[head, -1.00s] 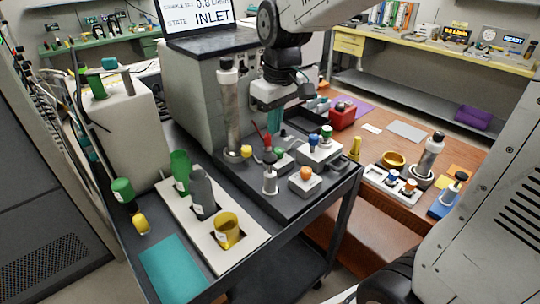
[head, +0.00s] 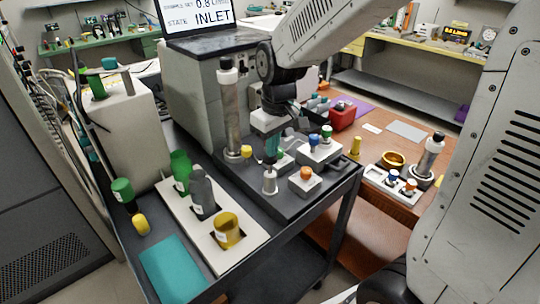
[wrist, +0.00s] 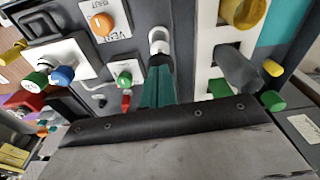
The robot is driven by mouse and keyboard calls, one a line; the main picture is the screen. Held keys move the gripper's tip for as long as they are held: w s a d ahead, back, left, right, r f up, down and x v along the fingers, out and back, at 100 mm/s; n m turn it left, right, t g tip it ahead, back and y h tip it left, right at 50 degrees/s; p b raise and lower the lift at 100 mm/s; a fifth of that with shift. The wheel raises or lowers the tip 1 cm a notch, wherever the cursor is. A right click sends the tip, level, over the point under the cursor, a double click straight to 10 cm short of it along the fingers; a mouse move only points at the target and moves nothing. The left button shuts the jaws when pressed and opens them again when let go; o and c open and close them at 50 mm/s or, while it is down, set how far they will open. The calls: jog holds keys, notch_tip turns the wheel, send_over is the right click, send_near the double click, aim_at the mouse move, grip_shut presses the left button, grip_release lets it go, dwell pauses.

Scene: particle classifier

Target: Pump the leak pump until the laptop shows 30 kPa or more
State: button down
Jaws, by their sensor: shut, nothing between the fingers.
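A small grey upright cylinder (head: 269,183), which appears to be the leak pump, stands at the front of the dark bench plate. Its light rounded top (wrist: 159,42) shows in the wrist view. My gripper (head: 271,155) has teal fingers and is shut and empty. Its tips are just above or at the cylinder's top, and I cannot tell whether they touch. In the wrist view the gripper (wrist: 160,65) hides part of the cylinder. The laptop screen (head: 197,16) is cut off at the top; it reads 0.8 L/min and INLET, with no kPa value visible.
An orange knob box (head: 306,181) stands right of the cylinder, and a blue-and-green knob box (head: 320,148) behind it. A tall metal cylinder (head: 230,115) stands at left. A white rack (head: 200,237) holds bottles and a yellow cup (head: 227,230). The teal mat (head: 175,268) is clear.

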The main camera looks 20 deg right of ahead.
dwell(0.3)
jog(key=shift+f, duration=1.75)
jog(key=s, duration=0.1)
jog(key=s+d+r, duration=0.1)
jog(key=shift+s, duration=0.4)
jog(key=shift+r, duration=0.1)
notch_tip(320, 180, up, 8)
jog(key=shift+s+d+f, duration=0.2)
jog(key=shift+s, duration=0.15)
